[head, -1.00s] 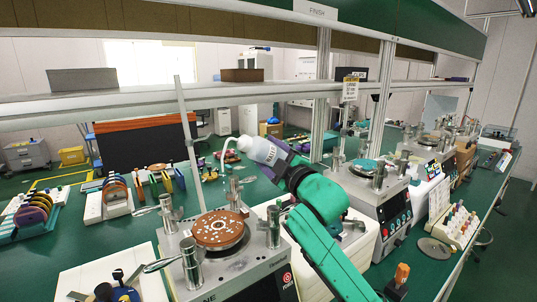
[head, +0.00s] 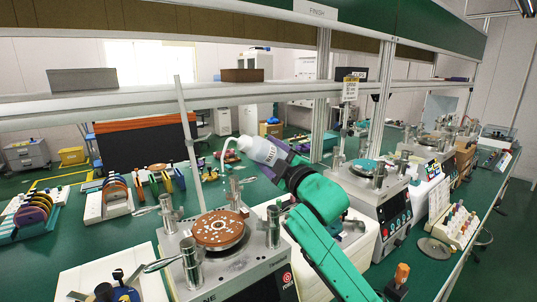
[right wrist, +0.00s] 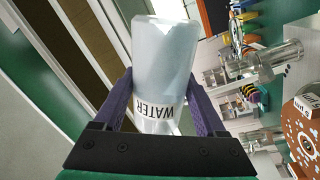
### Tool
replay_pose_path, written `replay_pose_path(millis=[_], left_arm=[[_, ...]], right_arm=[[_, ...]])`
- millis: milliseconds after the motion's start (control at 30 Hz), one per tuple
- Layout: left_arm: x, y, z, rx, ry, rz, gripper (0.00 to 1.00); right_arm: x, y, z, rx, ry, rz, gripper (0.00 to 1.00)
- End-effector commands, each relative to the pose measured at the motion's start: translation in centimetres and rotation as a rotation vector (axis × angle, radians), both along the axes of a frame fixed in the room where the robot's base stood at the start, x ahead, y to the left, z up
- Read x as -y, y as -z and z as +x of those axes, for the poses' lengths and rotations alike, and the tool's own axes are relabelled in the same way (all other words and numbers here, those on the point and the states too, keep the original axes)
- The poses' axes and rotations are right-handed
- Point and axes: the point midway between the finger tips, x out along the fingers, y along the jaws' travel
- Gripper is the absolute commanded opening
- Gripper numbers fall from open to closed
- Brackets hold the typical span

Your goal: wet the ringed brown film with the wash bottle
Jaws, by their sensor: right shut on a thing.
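My right gripper (head: 277,155) is shut on the white wash bottle (head: 258,149) and holds it tilted in the air. In the right wrist view the bottle (right wrist: 165,65) shows its WATER label between the purple fingers (right wrist: 160,95). Its thin curved spout (head: 224,154) points down above the brown film (head: 217,231). The film is a round brown disc with pale specks on the nearest lapping machine. In the right wrist view part of the film (right wrist: 302,130) shows at the right edge. My left gripper is out of view.
Metal posts (head: 190,262) stand around the film on the lapping machine (head: 240,275). A rack of coloured discs (head: 117,197) stands to the left. A second machine (head: 385,200) with a teal disc is to the right. A shelf (head: 130,102) crosses above the bench.

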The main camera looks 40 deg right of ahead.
Motion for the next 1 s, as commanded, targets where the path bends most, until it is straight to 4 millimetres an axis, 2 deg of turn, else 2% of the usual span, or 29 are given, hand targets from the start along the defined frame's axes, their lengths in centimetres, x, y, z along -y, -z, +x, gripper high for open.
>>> replay_pose_path(millis=[200, 500, 700, 1000], left_arm=[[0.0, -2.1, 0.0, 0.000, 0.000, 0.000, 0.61], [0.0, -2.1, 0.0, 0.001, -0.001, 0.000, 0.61], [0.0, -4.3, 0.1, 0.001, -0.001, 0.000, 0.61], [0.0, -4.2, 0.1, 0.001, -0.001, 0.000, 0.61]], right_arm=[[0.0, -0.6, 0.0, 0.015, -0.001, 0.206, 0.00], [0.0, -0.2, 0.0, 0.017, 0.000, 0.257, 0.00], [0.0, -0.6, 0.0, 0.028, -0.001, 0.455, 0.00], [0.0, -0.1, 0.0, 0.031, 0.000, 0.504, 0.00]])
